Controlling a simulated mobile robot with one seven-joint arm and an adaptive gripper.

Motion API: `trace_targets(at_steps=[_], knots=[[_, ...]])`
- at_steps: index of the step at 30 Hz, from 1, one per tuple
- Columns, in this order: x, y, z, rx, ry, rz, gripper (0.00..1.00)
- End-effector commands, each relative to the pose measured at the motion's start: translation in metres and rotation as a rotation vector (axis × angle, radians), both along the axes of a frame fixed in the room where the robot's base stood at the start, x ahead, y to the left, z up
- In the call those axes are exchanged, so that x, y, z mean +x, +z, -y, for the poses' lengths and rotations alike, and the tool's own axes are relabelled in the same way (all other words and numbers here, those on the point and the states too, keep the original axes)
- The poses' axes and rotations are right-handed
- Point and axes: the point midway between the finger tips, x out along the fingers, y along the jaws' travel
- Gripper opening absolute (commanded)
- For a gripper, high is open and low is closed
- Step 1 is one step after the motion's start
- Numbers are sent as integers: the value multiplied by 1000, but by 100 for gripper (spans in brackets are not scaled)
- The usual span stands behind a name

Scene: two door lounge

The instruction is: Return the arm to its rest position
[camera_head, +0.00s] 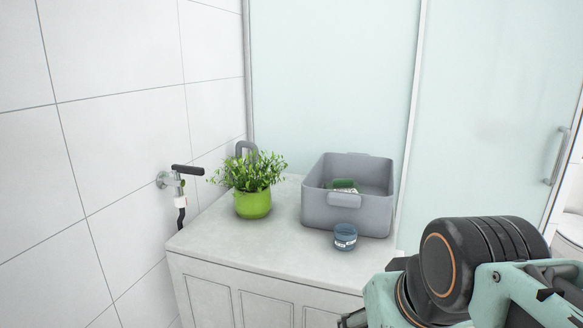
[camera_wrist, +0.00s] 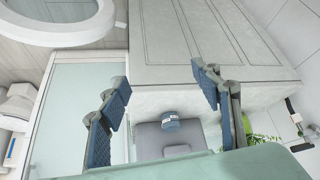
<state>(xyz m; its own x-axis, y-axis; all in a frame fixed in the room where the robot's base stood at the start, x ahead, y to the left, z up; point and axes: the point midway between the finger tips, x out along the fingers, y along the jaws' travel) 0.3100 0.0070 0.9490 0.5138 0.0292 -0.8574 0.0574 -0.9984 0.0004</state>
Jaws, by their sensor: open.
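My gripper (camera_wrist: 163,82) is open in the wrist view, with its two blue-padded fingers wide apart and nothing between them. In the head view my arm fills the lower right corner, in front of the right end of the cabinet. The gripper is mostly out of that frame. Beyond the fingers, the wrist view shows a small blue cup (camera_wrist: 171,122) and a grey bin (camera_wrist: 160,137), both apart from the fingers. The cup (camera_head: 345,237) stands upright on the cabinet top, in front of the bin (camera_head: 318,211).
The bin holds a green item (camera_head: 345,185). A plant in a green pot (camera_head: 253,204) stands left of it on the pale cabinet (camera_head: 215,243). A tap (camera_head: 172,180) juts from the tiled wall at left. A frosted glass panel (camera_head: 335,80) stands behind.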

Motion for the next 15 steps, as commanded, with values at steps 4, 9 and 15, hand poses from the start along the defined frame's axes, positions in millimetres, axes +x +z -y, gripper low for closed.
trace_targets(at_steps=[4,9,15], knots=[[-23,-1,8,-1,-63,-51,58],[-23,34,8,-1,-60,-51,58],[-22,86,7,-1,-58,-50,58]])
